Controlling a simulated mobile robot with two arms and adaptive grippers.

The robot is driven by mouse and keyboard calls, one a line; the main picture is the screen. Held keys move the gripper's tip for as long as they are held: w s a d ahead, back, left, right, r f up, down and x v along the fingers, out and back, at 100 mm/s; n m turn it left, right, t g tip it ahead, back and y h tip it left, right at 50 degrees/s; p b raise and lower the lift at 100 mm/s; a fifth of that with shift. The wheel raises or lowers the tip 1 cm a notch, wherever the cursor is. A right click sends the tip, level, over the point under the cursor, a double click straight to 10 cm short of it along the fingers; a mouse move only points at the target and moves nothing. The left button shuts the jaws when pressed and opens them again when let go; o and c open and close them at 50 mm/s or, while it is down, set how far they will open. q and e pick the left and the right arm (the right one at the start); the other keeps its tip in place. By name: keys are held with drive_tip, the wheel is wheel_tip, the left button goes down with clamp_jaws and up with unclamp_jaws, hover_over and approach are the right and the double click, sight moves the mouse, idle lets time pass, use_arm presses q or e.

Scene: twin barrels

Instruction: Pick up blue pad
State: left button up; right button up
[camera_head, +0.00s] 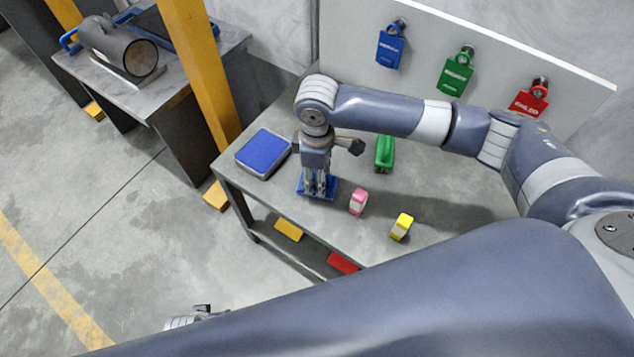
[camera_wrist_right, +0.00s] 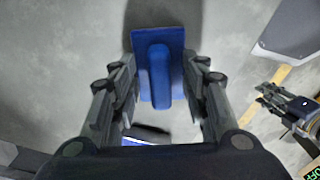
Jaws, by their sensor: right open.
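The blue pad (camera_head: 330,186) lies on the grey table, a flat blue plate below my right gripper (camera_head: 318,190). In the right wrist view the blue pad (camera_wrist_right: 144,46) shows a raised blue bar along its middle. My right gripper (camera_wrist_right: 160,66) is open, with one finger on each side of the bar. Gaps show between the fingers and the bar; the fingers hide part of the pad in the head view. Part of my left gripper (camera_head: 198,314) shows low at the left in the head view; its finger opening is unclear.
A blue-topped grey block (camera_head: 263,153) lies left of the pad. A green handled pad (camera_head: 385,153), a pink piece (camera_head: 358,202) and a yellow piece (camera_head: 401,227) stand to the right. A yellow post (camera_head: 200,80) rises by the table's left end.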

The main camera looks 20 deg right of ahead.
use_arm(q)
drive_tip(key=shift+r, duration=0.15)
use_arm(e)
drive_tip(key=shift+f, duration=0.15)
clamp_jaws()
